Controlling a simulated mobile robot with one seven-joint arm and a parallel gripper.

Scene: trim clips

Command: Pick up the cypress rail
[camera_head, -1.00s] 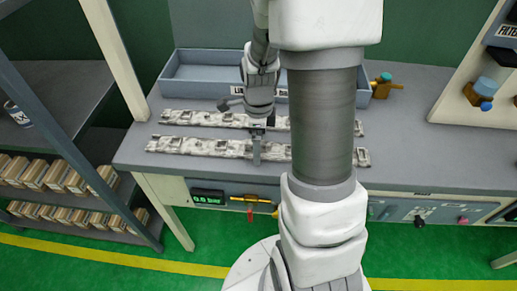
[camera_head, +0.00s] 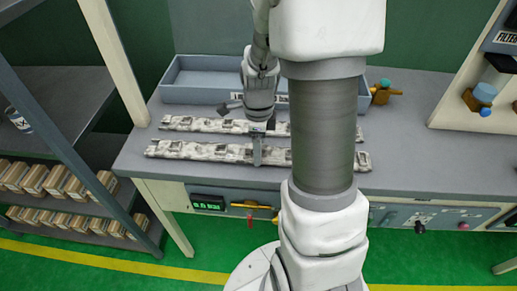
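Two long, mottled grey-white rails lie roughly parallel on the grey bench. The front rail (camera_head: 205,151) lies nearer the bench's front edge, and the back rail (camera_head: 195,124) lies just behind it. No label shows which one is cypress. My gripper (camera_head: 257,158) points down at the middle of the front rail, with a finger in front of that rail. Its fingers are seen edge-on, so I cannot tell whether they are open or shut, or whether they touch the rail. My arm hides the right-middle part of both rails.
A blue-grey open tray (camera_head: 200,95) stands behind the rails. A brass fitting with a teal top (camera_head: 382,90) is to its right. The bench (camera_head: 430,150) is clear at right. A shelf with small boxes (camera_head: 55,182) stands at left.

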